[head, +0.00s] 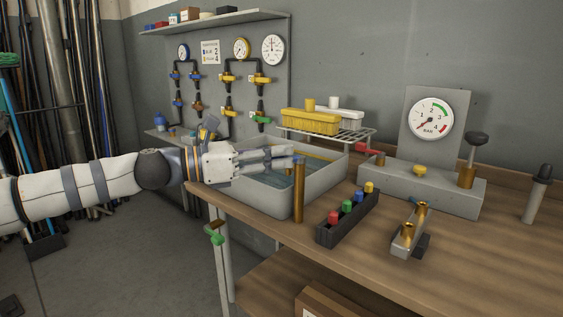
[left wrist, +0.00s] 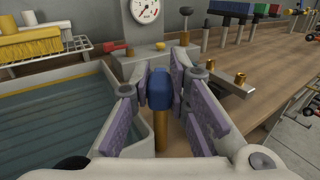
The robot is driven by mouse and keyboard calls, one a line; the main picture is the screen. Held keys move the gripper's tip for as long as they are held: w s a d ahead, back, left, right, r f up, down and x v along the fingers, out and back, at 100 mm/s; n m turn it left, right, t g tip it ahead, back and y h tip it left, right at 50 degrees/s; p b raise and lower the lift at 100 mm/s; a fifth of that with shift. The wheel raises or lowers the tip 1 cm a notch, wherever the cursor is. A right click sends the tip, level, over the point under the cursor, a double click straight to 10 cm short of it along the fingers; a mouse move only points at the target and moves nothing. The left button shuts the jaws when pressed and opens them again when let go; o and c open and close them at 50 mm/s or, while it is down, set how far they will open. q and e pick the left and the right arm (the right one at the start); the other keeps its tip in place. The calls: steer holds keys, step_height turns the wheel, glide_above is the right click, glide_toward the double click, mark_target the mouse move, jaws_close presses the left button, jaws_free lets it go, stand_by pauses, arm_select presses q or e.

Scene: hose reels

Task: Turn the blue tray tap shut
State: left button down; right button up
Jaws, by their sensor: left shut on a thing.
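The blue tray tap (left wrist: 160,88) is an upright brass post with a blue handle on top, at the corner of the water tray. In the head view its brass post (head: 298,195) shows, and the handle is hidden by my fingers. My left gripper (head: 294,157) reaches over the tray from the left at the height of the handle. In the left wrist view the purple-padded fingers (left wrist: 163,100) stand on both sides of the blue handle, shut on it. My right gripper is in neither view.
The grey water tray (head: 328,179) stands at the bench's left end, with a rack (head: 350,134) of yellow and white brushes behind. A black block with coloured caps (head: 347,222), a brass-post fitting (head: 408,238) and a gauge stand (head: 425,188) are to the right. The front right bench top is clear.

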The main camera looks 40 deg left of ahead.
mark_target(295, 156)
arm_select(q)
steer(key=m+g+h, duration=0.1)
steer(key=w+m+g+h, duration=0.1)
steer(key=a+m+g+h, duration=0.1)
steer(key=g, duration=0.1)
steer(key=shift+w+a+f+m+h+b, duration=0.1)
steer(key=shift+w+f+m+h+b, duration=0.2)
steer(key=shift+f+h+b, duration=0.1)
steer(key=g, duration=0.1)
steer(key=m+g+h+b, duration=0.2)
steer(key=shift+w+a+f+g, duration=0.15)
steer(key=shift+w+a+g, duration=0.15)
steer(key=shift+w, duration=0.1)
steer(key=shift+w+r+m+g+h+b, duration=0.15)
steer(key=shift+m+g+h+b, duration=0.1)
steer(key=shift+m+g+b, duration=0.25)
steer(key=shift+s+r+m+g+h+b, duration=0.15)
steer(key=shift+m+g+h+b, duration=0.2)
steer(key=shift+b, duration=0.2)
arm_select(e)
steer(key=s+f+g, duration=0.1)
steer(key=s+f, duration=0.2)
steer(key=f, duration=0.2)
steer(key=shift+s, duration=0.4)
arm_select(q)
steer(key=shift+r, duration=0.1)
